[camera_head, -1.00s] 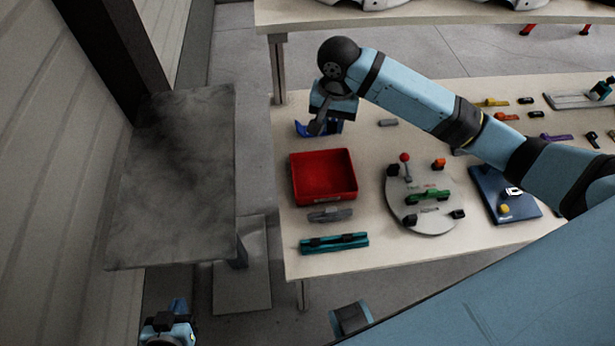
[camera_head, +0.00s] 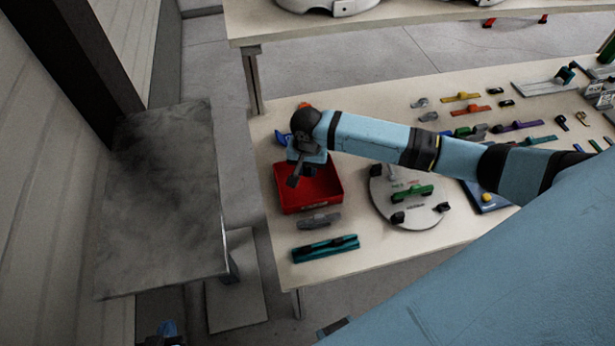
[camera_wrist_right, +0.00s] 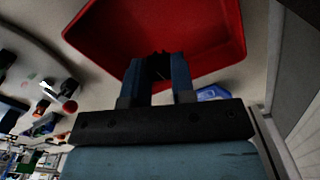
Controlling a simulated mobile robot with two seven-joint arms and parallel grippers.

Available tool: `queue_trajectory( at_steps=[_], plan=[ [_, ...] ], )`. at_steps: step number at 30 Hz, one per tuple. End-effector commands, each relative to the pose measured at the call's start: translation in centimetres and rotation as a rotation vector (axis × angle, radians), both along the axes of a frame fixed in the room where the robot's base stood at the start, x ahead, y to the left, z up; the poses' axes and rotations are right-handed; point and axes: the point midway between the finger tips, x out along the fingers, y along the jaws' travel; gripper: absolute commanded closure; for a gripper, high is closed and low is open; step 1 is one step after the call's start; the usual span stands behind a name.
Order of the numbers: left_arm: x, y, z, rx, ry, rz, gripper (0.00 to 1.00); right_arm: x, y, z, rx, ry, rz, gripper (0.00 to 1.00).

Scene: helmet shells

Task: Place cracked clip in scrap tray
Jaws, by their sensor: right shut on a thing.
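The red tray (camera_head: 328,192), the only tray-like bin near my gripper, stands on the left part of the table; it also shows in the right wrist view (camera_wrist_right: 215,25). My right gripper (camera_head: 294,180) is over the tray's back left part. In the right wrist view its blue fingers (camera_wrist_right: 157,72) are shut on a small dark clip (camera_wrist_right: 158,66). The clip is mostly hidden between the fingers, and I cannot make out a crack. My left gripper (camera_head: 166,330) is cut off at the bottom edge of the head view, far from the table, and its jaws cannot be read.
A grey part (camera_head: 318,221) and a teal part (camera_head: 325,248) lie in front of the tray. A blue piece (camera_head: 282,139) lies behind it. A round grey plate (camera_head: 415,212) with a green clip stands to the right. Several coloured parts lie further right.

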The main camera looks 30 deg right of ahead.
Motion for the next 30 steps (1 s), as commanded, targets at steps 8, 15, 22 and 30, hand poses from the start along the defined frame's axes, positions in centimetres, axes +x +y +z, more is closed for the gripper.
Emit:
queue_trajectory(
  at_steps=[8, 15, 22, 30],
  plan=[
    [0.0, 0.0, 0.0, 0.001, 0.0, 0.001, 1.0, 0.0, 0.0, -2.6, -0.001, 0.002, 0.0, 0.98],
    [0.0, 0.1, 0.0, 0.001, 0.0, 0.001, 1.0, 0.0, 0.0, -4.8, 0.0, 0.0, 0.001, 0.98],
    [0.0, 0.1, 0.1, 0.001, 0.0, 0.001, 1.0, 0.0, 0.0, -4.9, 0.0, 0.0, 0.001, 0.98],
    [0.0, 0.1, 0.1, 0.001, 0.0, 0.002, 1.0, 0.0, 0.0, -5.0, 0.0, 0.0, 0.001, 0.51]
  ],
)
